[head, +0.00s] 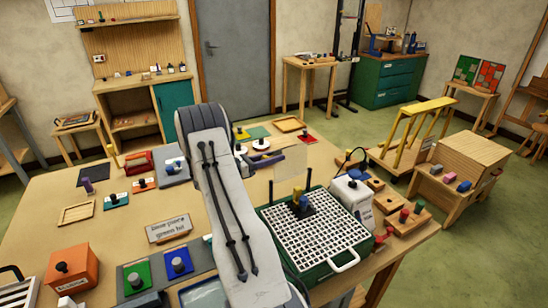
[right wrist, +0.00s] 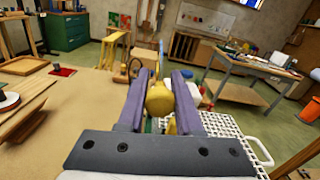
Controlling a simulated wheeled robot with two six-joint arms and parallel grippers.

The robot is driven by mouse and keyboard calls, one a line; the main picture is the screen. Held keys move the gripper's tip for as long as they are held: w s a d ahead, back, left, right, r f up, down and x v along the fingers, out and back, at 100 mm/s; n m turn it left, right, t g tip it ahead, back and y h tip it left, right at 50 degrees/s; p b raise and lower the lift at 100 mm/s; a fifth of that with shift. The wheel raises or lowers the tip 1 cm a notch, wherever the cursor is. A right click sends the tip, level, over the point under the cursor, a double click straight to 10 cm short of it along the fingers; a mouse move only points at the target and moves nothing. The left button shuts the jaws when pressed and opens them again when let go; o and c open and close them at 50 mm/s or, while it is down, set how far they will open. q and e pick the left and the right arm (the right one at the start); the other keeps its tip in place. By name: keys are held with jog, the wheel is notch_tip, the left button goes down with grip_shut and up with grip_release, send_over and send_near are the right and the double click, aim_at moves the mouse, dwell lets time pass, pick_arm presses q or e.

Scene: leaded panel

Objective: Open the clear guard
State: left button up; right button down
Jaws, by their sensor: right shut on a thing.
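The clear guard (head: 290,165) is a thin see-through panel standing upright at the back of a green machine (head: 318,245) with a white grid top. My right gripper (right wrist: 160,80) shows in the right wrist view, with its two purple fingers shut on a yellow knob (right wrist: 160,100). A thin bluish edge, perhaps the guard seen edge-on, rises behind the knob. My left gripper is not in view.
A white box (head: 352,195) with a dark cord stands right of the grid. A white handle (head: 345,262) sticks out at the machine's front. Orange box (head: 72,268), sign (head: 169,228) and colored blocks lie on the table's left.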

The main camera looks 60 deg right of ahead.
jog(key=shift+f, duration=0.1)
jog(key=c, duration=0.6)
grip_release()
jog(key=shift+a, duration=0.1)
jog(key=shift+w+a, duration=0.2)
jog(key=shift+a, duration=0.05)
jog(key=b+v, duration=0.4)
jog(key=v, duration=0.5)
jog(key=shift+a+b, duration=0.35)
jog(key=shift+w, duration=0.1)
